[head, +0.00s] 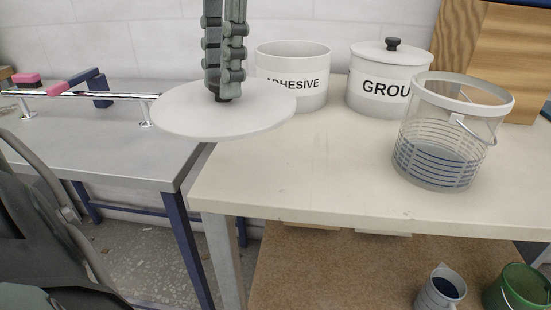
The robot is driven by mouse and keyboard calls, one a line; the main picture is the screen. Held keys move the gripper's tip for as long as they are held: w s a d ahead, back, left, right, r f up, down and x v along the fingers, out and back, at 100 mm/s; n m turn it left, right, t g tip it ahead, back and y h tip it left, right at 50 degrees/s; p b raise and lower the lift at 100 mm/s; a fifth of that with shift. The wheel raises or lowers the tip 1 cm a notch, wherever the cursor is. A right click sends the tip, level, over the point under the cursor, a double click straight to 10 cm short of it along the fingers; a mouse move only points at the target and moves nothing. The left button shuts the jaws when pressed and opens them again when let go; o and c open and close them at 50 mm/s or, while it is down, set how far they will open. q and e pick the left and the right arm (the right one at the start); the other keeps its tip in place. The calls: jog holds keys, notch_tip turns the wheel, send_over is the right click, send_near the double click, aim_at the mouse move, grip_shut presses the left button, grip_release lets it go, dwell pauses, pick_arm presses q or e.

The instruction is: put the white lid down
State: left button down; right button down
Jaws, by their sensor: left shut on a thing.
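The white lid (178,112) is a flat round disc, held roughly level in the upper middle of the head view. My left gripper (224,88) comes down from above and is shut on the lid's dark knob, which its fingers mostly hide. In the picture the lid overlaps the gap between the two tables. A white pot marked ADHESIVE (310,94) stands with an open top just right of the lid. My right gripper is not in view.
A lidded pot marked GROUT, partly hidden (370,95), and a clear measuring bucket (440,150) stand on the cream table (300,180). The grey table (90,150) holds a chrome rail (80,95). Both fronts are clear. A jug (440,292) and green bucket (520,290) are below.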

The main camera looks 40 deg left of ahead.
pick_arm(q)
jog(key=shift+d+f+m, duration=0.15)
jog(key=shift+f+m, duration=0.15)
jog(key=shift+m, duration=0.1)
jog(key=w+d+f, duration=0.1)
jog(key=w+f, duration=0.1)
jog(key=w, duration=0.1)
jog(key=w+f, duration=0.2)
jog(key=w, duration=0.2)
jog(key=w+d+f, duration=0.1)
jog(key=w+f, duration=0.1)
jog(key=w, duration=0.1)
jog(key=shift+w+d+f+p, duration=0.25)
jog(key=shift+d+p, duration=0.1)
jog(key=shift+w+f, duration=0.15)
jog(key=shift+w, duration=0.05)
jog(key=shift+f, duration=0.2)
notch_tip(320, 180, down, 3)
jog(key=shift+f, duration=0.3)
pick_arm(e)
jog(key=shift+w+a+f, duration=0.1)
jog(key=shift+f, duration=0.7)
pick_arm(q)
jog(key=shift+f, duration=0.1)
